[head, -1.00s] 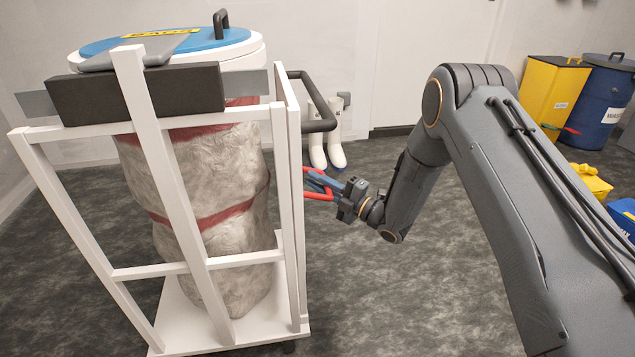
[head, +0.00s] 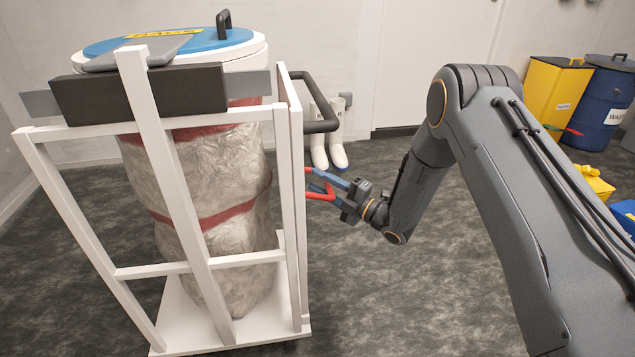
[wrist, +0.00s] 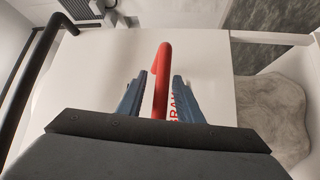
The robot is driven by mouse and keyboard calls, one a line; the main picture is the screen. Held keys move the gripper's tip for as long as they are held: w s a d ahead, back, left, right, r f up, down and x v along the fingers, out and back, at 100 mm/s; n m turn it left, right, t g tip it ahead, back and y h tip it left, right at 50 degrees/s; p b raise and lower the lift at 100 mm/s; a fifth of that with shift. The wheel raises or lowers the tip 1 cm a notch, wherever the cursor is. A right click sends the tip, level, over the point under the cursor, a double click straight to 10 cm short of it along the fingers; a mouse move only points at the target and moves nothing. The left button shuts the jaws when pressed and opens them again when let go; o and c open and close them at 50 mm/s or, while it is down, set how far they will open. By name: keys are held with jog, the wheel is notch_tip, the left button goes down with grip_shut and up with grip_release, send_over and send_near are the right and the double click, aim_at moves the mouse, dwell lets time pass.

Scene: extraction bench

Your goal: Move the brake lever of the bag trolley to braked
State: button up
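The bag trolley (head: 140,271) is a white frame on the left of the head view, holding a large pale bag with red bands. Its red brake lever (head: 321,196) sticks out from the trolley's right side. In the wrist view the lever (wrist: 161,80) stands in front of a white panel with red lettering, partly covered by the gripper. My gripper (wrist: 162,80) has its two blue fingers apart, one on each side of the lever, with a gap visible on both sides. In the head view the gripper (head: 335,181) reaches the lever from the right.
A black push handle (head: 318,126) juts from the trolley above the lever. White boots (head: 329,150) stand by the back wall. A yellow bin (head: 556,92) and a blue drum (head: 597,103) are at the far right. The floor below my gripper is clear.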

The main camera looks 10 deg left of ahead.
jog(key=p+v, duration=0.1)
jog(key=v, duration=0.6)
notch_tip(320, 180, up, 6)
jog(key=w+d+m+t+h, duration=0.2)
jog(key=d+m+h, duration=0.1)
jog(key=m+h, duration=0.8)
jog(key=s+d+r+m+g+h, duration=0.25)
jog(key=s+d+m, duration=0.2)
jog(key=s, duration=0.85)
jog(key=s+d+r+m+g+h, duration=0.25)
jog(key=s+m, duration=0.25)
jog(key=s, duration=0.9)
jog(key=s+d+r+m+g+h, duration=0.2)
jog(key=s+d+r+m+g, duration=0.25)
jog(key=s, duration=0.85)
jog(key=d+r+m+p, duration=0.5)
jog(key=d+r+p, duration=1.2)
jog(key=p, duration=0.8)
notch_tip(320, 180, up, 3)
jog(key=shift+s+t+h, duration=0.2)
jog(key=shift+t+h, duration=0.1)
jog(key=shift+t, duration=0.05)
